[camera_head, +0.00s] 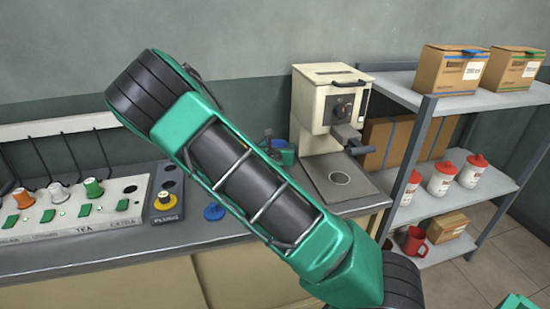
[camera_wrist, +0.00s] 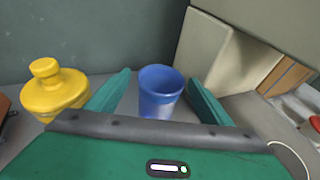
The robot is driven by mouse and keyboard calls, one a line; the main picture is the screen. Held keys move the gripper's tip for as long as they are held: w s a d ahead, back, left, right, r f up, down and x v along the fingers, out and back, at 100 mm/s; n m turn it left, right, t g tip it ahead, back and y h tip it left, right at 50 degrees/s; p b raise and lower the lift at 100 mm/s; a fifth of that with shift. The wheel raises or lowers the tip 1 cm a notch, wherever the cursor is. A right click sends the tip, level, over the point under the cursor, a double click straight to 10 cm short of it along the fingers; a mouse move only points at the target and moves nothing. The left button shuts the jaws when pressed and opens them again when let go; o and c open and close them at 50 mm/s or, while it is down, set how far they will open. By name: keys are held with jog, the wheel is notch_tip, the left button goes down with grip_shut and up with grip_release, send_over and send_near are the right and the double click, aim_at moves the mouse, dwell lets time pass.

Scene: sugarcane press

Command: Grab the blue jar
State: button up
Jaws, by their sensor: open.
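The blue jar (camera_wrist: 161,93) stands upright on the counter in the middle of the wrist view. It looks open at the top, with no lid on it. My gripper (camera_wrist: 158,77) is open, with one green finger on each side of the jar in the picture. I see gaps between the fingers and the jar, and I cannot tell how deep the jar sits between them. In the head view my arm hides most of this spot; a small bit of blue and green shows behind it.
A yellow lidded jar (camera_wrist: 53,90) stands close left of my gripper. The cream press machine (camera_head: 325,110) stands to the right on the counter. A blue disc (camera_head: 214,212) lies on the counter by my arm. A shelf (camera_head: 478,98) with boxes and white jars is at the right.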

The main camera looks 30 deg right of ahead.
jog(key=shift+x, duration=0.75)
jog(key=shift+c, duration=0.7)
jog(key=c, duration=1.2)
